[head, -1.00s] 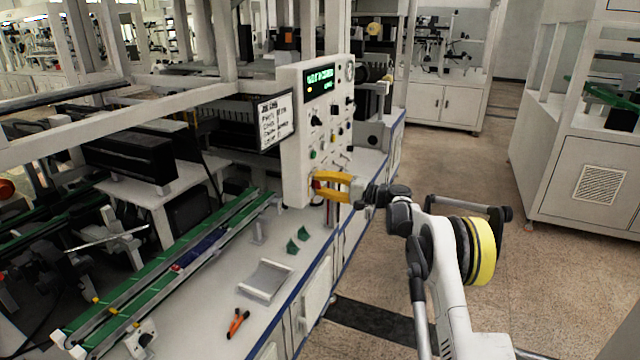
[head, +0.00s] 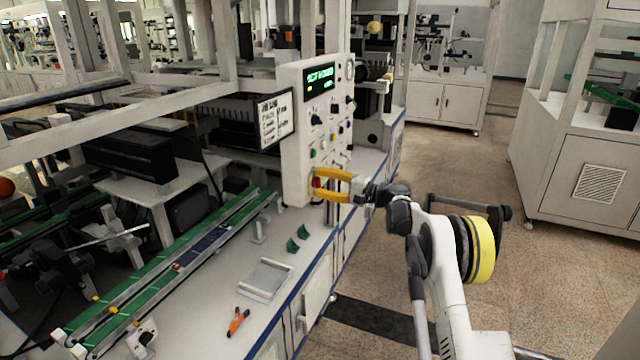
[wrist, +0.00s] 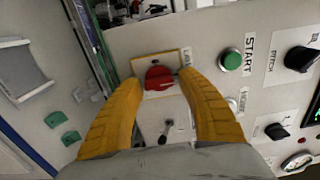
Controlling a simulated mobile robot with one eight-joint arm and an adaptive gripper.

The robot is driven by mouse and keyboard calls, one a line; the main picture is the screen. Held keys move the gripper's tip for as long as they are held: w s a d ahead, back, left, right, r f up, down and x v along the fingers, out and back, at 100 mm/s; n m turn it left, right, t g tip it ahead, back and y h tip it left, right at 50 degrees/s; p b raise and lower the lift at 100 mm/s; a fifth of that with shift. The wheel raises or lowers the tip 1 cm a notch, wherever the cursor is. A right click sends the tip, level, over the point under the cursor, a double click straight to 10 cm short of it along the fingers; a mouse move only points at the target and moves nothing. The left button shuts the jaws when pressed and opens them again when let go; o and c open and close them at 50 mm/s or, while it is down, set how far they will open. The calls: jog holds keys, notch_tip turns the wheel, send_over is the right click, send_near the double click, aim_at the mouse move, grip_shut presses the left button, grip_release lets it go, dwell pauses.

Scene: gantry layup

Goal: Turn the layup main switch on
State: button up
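The main switch is a red rotary knob (wrist: 158,78) on a yellow plate on the white control panel (head: 296,150), with a partly covered label beside it. In the wrist view its grip lies roughly across the picture. It also shows as a small red spot in the head view (head: 317,184). My gripper (wrist: 160,80) has its two yellow fingers spread, one on each side of the knob, with the tips close to the plate. Small gaps seem to show between fingers and knob. In the head view my gripper (head: 318,185) reaches the panel's lower part from the right.
A green START button (wrist: 231,60), a black PITCH knob (wrist: 300,58) and a small toggle lever (wrist: 166,132) sit near the knob. Green clips (head: 298,238), a grey tray (head: 265,280) and orange-handled pliers (head: 238,320) lie on the bench below. The aisle at right is open floor.

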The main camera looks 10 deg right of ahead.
jog(key=shift+o, duration=0.2)
jog(key=v, duration=1.2)
jog(key=s+a+r+n+g+h, duration=0.1)
jog(key=s+a+r+g+h, duration=0.15)
jog(key=s+a+r, duration=0.45)
jog(key=s+a+r+n+g+h, duration=0.15)
jog(key=s+a+h, duration=0.4)
jog(key=s, duration=0.65)
jog(key=s+d+f+n+h, duration=0.1)
jog(key=s+f+n+h, duration=0.1)
jog(key=s, duration=1.2)
jog(key=s+d+f+n+h, duration=0.1)
jog(key=s+f+n+h, duration=0.2)
jog(key=s, duration=1.1)
notch_tip(320, 180, down, 3)
jog(key=shift+s+d+r+t+h, duration=0.15)
jog(key=shift+s+d+t+h, duration=0.15)
jog(key=shift+h, duration=0.5)
jog(key=shift+c, duration=0.2)
